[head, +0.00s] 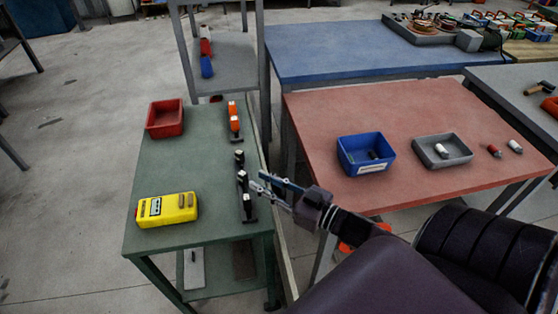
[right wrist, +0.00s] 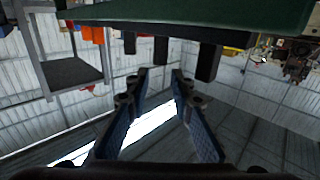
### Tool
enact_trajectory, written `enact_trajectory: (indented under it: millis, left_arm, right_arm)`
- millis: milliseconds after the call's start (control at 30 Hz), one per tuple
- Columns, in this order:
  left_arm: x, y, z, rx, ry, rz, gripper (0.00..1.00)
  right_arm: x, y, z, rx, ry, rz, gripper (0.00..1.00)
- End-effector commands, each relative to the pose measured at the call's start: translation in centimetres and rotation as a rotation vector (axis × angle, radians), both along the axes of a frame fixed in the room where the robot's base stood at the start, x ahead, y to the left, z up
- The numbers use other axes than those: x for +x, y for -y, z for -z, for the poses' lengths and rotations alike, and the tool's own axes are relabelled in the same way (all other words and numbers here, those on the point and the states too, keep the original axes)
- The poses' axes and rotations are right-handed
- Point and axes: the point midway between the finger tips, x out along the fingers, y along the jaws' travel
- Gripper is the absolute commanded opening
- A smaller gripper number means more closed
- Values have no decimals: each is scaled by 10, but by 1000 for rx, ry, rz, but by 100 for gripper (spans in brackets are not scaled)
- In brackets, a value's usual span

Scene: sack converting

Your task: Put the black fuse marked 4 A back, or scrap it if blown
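Several black pieces stand in a row at the right edge of the green table (head: 185,150), among them a far one (head: 239,157), a middle one (head: 242,178) and a near one (head: 248,206). No 4 A mark is readable, so I cannot tell which is the fuse or whether it is blown. My right gripper (head: 262,184) is beside this row. In the right wrist view its fingers (right wrist: 161,74) are apart with nothing between them, and dark blocks (right wrist: 208,62) show beyond the tips. My left gripper is not in view.
A yellow meter (head: 150,209) and a red bin (head: 165,120) stand on the green table, with an orange piece (head: 234,122). On the red table (head: 400,110) are a blue bin (head: 350,150) holding something dark, a grey tray (head: 425,157) and two small cylinders (head: 494,150).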

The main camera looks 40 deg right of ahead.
Motion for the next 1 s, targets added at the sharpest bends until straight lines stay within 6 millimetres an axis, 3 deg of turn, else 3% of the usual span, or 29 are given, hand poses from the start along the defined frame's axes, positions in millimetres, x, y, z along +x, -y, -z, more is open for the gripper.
enact_trajectory:
  millis: [100, 333, 1000]
  left_arm:
    - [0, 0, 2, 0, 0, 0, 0]
    - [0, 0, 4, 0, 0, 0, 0]
    - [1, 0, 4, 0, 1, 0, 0]
  right_arm:
    - [-19, 6, 1, -2, -2, 0, 22]
    - [-41, 14, 1, 0, -2, 0, 22]
    - [-46, 16, 0, -1, 0, 0, 22]
